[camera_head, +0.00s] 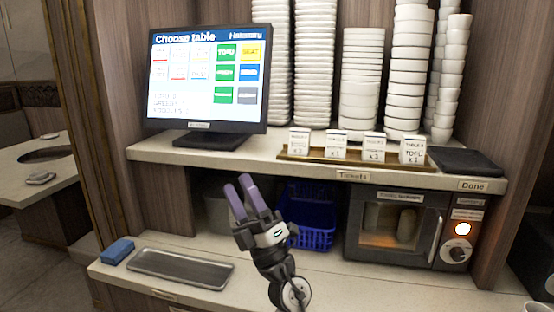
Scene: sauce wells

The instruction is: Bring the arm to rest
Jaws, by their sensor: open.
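My gripper (241,198) is in the middle of the view, raised above the lower counter with its two purple fingers pointing up. The fingers stand apart with nothing between them. My arm (275,262) runs down from it to the bottom edge of the view. The gripper is in front of the open space under the upper shelf, left of a blue basket (318,238). It touches nothing that I can see.
An empty metal tray (180,268) and a blue sponge (117,251) lie on the lower counter (370,285). A lit oven (395,228) stands at the right. The upper shelf (230,158) holds a screen (206,75), ticket cards (335,145) and stacked white bowls (406,70).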

